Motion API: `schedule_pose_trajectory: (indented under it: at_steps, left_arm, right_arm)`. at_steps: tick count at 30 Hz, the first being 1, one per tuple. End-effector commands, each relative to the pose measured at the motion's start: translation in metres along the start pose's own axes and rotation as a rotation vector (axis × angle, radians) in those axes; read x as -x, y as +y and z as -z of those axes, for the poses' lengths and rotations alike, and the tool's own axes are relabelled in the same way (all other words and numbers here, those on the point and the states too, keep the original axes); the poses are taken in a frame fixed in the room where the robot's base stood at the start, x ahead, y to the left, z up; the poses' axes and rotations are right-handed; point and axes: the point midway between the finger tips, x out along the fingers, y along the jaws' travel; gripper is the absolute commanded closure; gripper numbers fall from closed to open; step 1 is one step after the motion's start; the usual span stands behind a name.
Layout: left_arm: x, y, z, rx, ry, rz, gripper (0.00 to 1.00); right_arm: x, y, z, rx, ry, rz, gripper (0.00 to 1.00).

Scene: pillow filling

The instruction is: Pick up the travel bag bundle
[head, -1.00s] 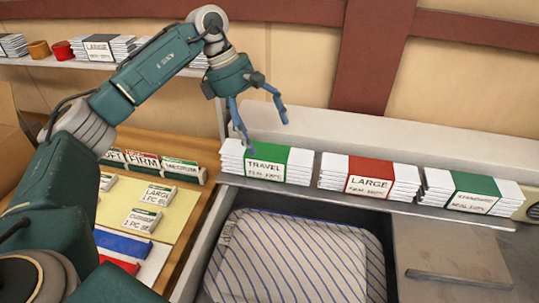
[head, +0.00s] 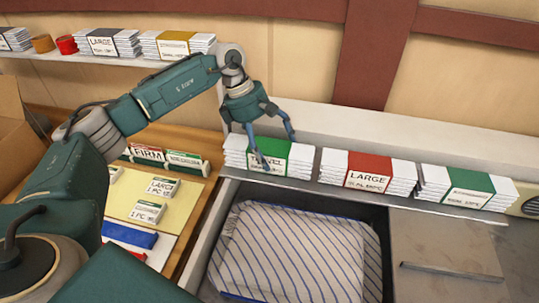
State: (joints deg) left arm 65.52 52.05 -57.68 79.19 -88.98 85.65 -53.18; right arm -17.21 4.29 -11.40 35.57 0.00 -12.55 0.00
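The travel bag bundle (head: 293,161) is a white stack with a green band marked TRAVEL, at the left end of the front row on the shelf. My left gripper (head: 280,153) is just above and over this bundle, with its blue fingers spread apart. One finger hangs in front of the green band and covers part of its label; the other is over the back right of the bundle. I cannot tell whether the fingers touch it. My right gripper is not in the view.
A LARGE bundle with a red band (head: 368,172) and another green-banded bundle (head: 467,188) stand to the right on the same ledge (head: 320,190). Below is a bin with a striped pillow (head: 295,250). Label cards (head: 162,187) lie on a mat at left.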

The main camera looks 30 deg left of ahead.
Motion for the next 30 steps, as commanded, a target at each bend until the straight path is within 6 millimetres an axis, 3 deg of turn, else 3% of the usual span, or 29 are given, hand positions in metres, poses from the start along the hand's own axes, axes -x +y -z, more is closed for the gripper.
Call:
schedule_pose_trajectory:
  at_steps: [1,7,20,26,30]
  left_arm:
    - [0.000,0.000,0.000,0.000,0.000,0.000,0.29]
    - [0.000,0.000,0.000,0.000,0.000,0.000,0.69]
    - [0.010,0.001,-0.005,-0.002,-0.003,-0.004,0.70]
    - [0.039,0.002,-0.017,-0.003,-0.004,-0.007,0.70]
    - [0.074,0.002,-0.033,-0.005,-0.005,-0.009,0.70]
  right_arm:
    - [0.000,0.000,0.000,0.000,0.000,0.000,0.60]
    - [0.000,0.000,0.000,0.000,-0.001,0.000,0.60]
    - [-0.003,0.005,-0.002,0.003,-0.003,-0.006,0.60]
    - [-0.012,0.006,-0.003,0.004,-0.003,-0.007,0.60]
    - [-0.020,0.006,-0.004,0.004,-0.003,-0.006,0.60]
